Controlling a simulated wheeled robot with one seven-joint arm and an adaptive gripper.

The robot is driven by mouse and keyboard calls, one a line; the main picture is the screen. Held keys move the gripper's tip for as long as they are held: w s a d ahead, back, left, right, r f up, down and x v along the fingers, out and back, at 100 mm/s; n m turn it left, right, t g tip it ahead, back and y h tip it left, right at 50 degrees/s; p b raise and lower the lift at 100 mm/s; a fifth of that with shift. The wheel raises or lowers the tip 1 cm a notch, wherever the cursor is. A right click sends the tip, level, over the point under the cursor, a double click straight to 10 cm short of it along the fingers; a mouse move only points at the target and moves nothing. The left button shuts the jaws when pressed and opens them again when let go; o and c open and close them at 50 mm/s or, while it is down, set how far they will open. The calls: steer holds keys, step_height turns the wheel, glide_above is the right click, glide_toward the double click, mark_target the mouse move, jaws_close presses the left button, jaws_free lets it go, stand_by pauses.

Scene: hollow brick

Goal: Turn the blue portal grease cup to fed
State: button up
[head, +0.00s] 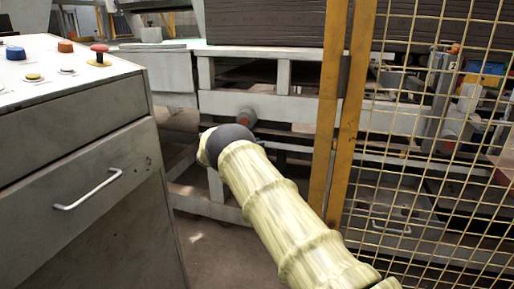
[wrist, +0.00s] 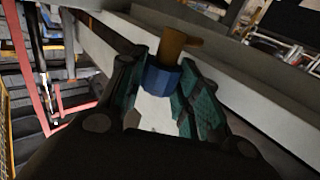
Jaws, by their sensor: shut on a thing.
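The blue portal grease cup (wrist: 160,79) shows in the wrist view as a blue collar with an orange-brown handle (wrist: 174,44) rising from it and pointing right. It sits against a pale grey beam. My gripper (wrist: 158,92) has its dark fingers with teal pads on either side of the blue collar and is shut on it. In the head view my arm, in a pale yellow cover, reaches towards the machine frame and hides the gripper and the cup. I cannot tell a fed mark on the cup.
A grey control desk (head: 70,150) with coloured buttons and a drawer handle stands at the left. A yellow post (head: 334,110) and yellow mesh fence (head: 430,170) stand at the right. The grey machine frame (head: 270,105) lies beyond. Some floor is clear between desk and fence.

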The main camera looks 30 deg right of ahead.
steer(key=o, duration=1)
steer(key=shift+w+a+r, duration=0.1)
steer(key=w+a, duration=0.1)
steer(key=a, duration=1)
steer(key=shift+a, duration=0.35)
